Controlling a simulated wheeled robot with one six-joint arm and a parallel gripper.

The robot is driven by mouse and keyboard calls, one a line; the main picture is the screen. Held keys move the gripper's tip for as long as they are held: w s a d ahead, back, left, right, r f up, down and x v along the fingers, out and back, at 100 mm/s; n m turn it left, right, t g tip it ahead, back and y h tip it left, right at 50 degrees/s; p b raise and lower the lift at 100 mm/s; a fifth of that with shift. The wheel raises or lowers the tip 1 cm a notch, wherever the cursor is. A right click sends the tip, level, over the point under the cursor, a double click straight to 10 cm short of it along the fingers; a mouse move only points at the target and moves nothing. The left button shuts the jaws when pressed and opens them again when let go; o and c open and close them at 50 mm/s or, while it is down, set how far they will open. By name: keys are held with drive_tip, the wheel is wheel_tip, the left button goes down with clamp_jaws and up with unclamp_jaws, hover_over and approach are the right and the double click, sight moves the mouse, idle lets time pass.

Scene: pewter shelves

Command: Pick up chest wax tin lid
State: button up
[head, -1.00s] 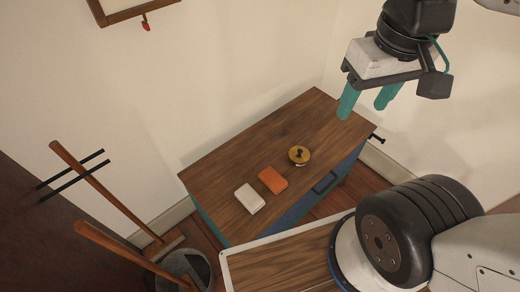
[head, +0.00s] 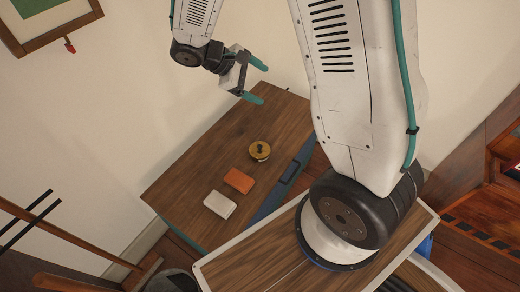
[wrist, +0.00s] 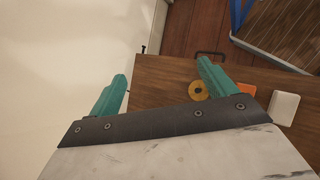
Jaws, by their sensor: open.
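The wax tin lid is a round, brass-coloured disc with a dark knob; the wax tin lid (head: 260,150) lies on the wooden top of the chest (head: 185,180), close to its front edge. It also shows in the wrist view (wrist: 198,91), beside the right-hand finger. My gripper (head: 256,84) has two teal fingers and is open and empty. It is above the far end of the chest top, apart from the lid. In the wrist view the fingers of my gripper (wrist: 160,88) are spread wide.
An orange block (head: 238,181) and a white block (head: 220,204) lie on the chest top left of the lid. A handle shows on the chest's blue front (head: 285,178). A framed picture (head: 50,20) hangs on the wall. Long wooden poles (head: 65,232) lean at lower left.

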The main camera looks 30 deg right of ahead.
drive_tip(key=w+f+n+t+h, duration=0.1)
drive_tip(key=w+f+n+h, duration=0.3)
drive_tip(key=f, duration=1.2)
drive_tip(key=n+t, duration=0.4)
drive_tip(key=n, duration=0.4)
approach(260, 149)
drive_tip(key=d, duration=0.1)
drive_tip(key=w+d, duration=0.1)
drive_tip(key=d, duration=0.2)
drive_tip(key=shift+w+d+f, duration=0.2)
drive_tip(key=shift+w+d, duration=0.05)
drive_tip(key=shift+w, duration=0.15)
drive_tip(key=x, duration=0.4)
drive_tip(key=f+x, duration=0.1)
drive_tip(key=x, duration=0.3)
drive_tip(key=shift+s+a, duration=0.1)
drive_tip(key=shift+a, duration=0.05)
drive_tip(key=c, duration=1.7)
drive_tip(key=shift+s+f, duration=0.1)
clamp_jaws()
